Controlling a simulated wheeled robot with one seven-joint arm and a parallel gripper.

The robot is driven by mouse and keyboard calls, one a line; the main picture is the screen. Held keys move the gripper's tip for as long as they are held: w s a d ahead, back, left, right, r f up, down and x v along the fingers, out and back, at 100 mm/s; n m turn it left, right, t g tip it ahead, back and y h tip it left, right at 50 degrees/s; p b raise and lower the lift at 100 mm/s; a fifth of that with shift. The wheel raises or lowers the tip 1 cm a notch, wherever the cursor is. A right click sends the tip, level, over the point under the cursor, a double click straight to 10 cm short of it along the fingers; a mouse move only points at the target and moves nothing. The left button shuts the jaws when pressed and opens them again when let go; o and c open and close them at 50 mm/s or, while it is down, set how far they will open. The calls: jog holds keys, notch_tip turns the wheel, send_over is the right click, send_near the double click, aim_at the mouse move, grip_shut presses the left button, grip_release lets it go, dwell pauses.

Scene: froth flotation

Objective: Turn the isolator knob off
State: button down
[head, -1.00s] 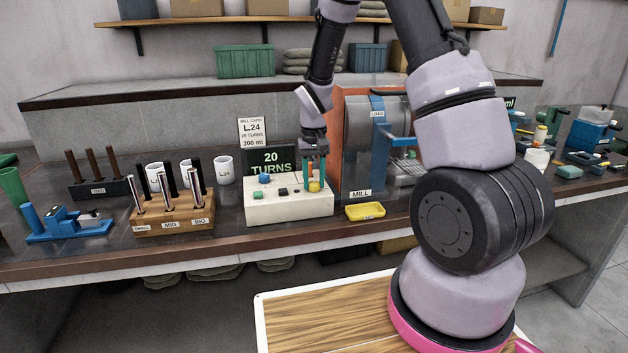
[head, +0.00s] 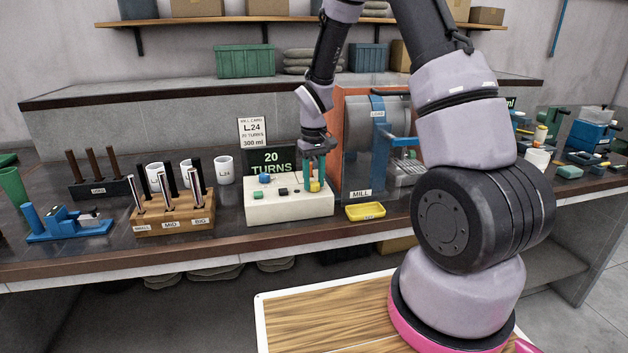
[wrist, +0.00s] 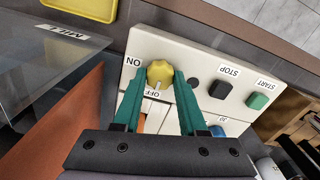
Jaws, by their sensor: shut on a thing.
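The isolator knob (wrist: 159,73) is yellow and sits on a cream control box (head: 270,211), between the printed ON and OFF labels. A pale mark on the knob faces the OFF label (wrist: 152,94) in the wrist view. My gripper (wrist: 160,80) is shut on the knob, with one green finger on each side of it. In the head view my gripper (head: 318,174) reaches down to the right end of the box, and its fingers partly cover the yellow knob (head: 315,187).
A black STOP button (wrist: 220,89) and a green START button (wrist: 257,101) sit beside the knob, with a blue button (wrist: 217,131) nearby. The mill (head: 362,150) stands close to the right of the box. A yellow tray (head: 365,212) lies in front of it.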

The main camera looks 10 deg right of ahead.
jog(key=shift+c, duration=2.3)
grip_release()
jog(key=shift+r, duration=0.15)
notch_tip(320, 180, up, 11)
jog(key=shift+f, duration=0.2)
jog(key=shift+r, duration=0.1)
notch_tip(320, 180, up, 6)
jog(key=m+t, duration=0.1)
send_over(314, 183)
jog(key=s+d, duration=0.2)
jog(key=s, duration=0.1)
jog(key=s+d+r+m+t+y, duration=0.1)
jog(key=s+d+r+m+t, duration=0.1)
jog(key=s+r, duration=0.55)
jog(key=s+d+r+m+t, duration=0.1)
jog(key=s+r+m+t, duration=0.1)
jog(key=s, duration=0.4)
jog(key=s+r+m+t+y, duration=0.1)
jog(key=s+r+t, duration=0.1)
jog(key=s+r, duration=0.3)
jog(key=shift+s+d+r+m, duration=0.3)
jog(key=shift+s+d+m, duration=0.1)
jog(key=shift+s, duration=0.2)
